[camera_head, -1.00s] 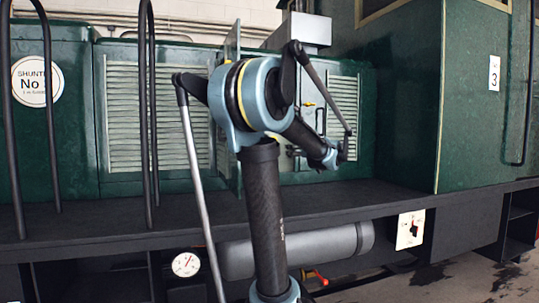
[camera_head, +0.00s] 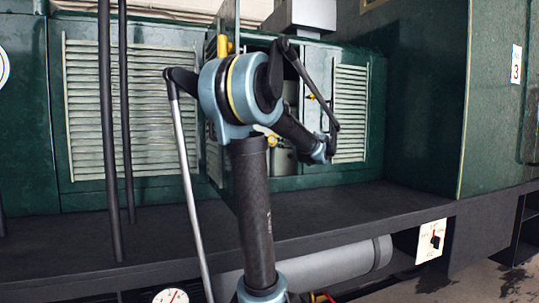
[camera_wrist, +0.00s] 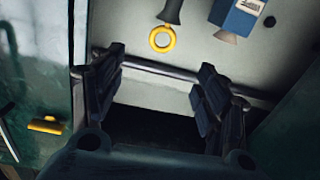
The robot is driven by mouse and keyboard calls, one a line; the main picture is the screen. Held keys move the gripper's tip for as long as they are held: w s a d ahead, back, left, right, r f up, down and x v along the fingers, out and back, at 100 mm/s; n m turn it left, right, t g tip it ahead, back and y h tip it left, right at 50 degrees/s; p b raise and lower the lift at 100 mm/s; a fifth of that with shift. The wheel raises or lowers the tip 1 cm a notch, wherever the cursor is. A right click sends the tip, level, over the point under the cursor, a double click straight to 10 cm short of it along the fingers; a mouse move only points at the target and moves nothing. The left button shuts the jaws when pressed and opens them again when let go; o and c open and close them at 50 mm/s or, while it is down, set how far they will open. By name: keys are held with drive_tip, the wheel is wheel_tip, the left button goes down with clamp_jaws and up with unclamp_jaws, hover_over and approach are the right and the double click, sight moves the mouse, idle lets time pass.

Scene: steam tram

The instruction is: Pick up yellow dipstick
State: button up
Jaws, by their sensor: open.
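In the wrist view a yellow ring (camera_wrist: 162,39), which looks like the dipstick's handle, shows against a pale surface beyond my fingers. Its stem cannot be made out. My gripper (camera_wrist: 160,88) is open and empty, with a dark finger on each side. The ring lies ahead of the fingers, above the gap between them in the picture and apart from both. In the head view small yellow parts show behind my arm at the open compartment, too small to tell which is the dipstick. My fingers cannot be made out there.
A blue box (camera_wrist: 237,17) sits right of the ring. A yellow handle (camera_wrist: 45,125) is on the panel at left. An open green door (camera_head: 229,95) stands beside my arm. Black handrails (camera_head: 115,130) rise at left, above the dark running board (camera_head: 340,208).

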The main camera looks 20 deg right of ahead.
drive_tip(key=shift+w+a+f, duration=0.1)
drive_tip(key=shift+w+a, duration=0.25)
drive_tip(key=shift+w, duration=2.45)
drive_tip(key=shift+w+a+r, duration=0.1)
drive_tip(key=shift+w+a, duration=0.3)
drive_tip(key=shift+w, duration=2.45)
drive_tip(key=shift+w+a+f, duration=0.1)
drive_tip(key=shift+w+a, duration=0.25)
drive_tip(key=shift+w, duration=2.45)
drive_tip(key=c, duration=1.5)
